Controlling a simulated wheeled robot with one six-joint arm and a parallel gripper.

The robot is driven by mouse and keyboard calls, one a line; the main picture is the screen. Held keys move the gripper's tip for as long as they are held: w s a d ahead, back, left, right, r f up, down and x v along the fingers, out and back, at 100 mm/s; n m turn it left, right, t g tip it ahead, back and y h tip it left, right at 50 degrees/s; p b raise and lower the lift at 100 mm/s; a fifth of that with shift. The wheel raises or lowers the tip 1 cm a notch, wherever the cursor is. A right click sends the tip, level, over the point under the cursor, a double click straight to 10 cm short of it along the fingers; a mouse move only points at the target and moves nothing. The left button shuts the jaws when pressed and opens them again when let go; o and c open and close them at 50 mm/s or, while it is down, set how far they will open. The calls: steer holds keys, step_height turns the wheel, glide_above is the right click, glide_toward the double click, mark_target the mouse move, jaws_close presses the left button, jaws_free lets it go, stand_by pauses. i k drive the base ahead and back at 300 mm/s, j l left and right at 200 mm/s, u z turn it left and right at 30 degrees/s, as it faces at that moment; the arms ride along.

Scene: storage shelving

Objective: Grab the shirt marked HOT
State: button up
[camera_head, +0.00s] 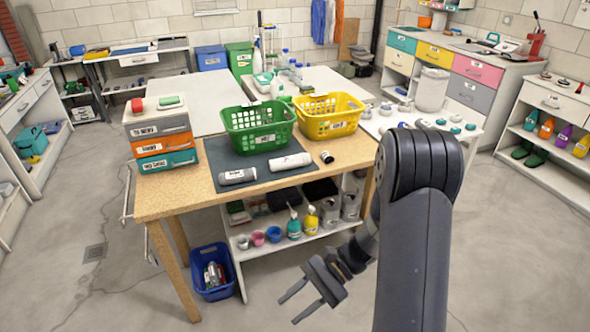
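No garment clearly readable as HOT shows. Two rolled bundles, possibly rolled shirts, lie on a dark mat (215,153) on the wooden table (185,195): a grey one (238,177) with a white label at the front left, and a white one (289,163) to its right. Their label text is too small to read. A green basket (258,137) and a yellow basket (331,127) stand behind them, each with a small label; their contents are hidden. My gripper (289,311) is open and empty, low in front of the table, apart from the bundles.
A small dark cylinder (327,157) lies right of the white bundle. Stacked labelled drawers (163,140) stand at the table's left end. Bottles and cups fill the lower shelf (260,248). A blue bin (212,272) is on the floor. The floor at left is mostly clear.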

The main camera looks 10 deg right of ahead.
mark_target(291, 161)
steer(key=i+z, duration=0.2)
steer(key=i, duration=0.5)
steer(key=i+z, duration=0.2)
steer(key=i, duration=0.45)
steer(key=i+j+z, duration=0.2)
steer(key=i, duration=0.5)
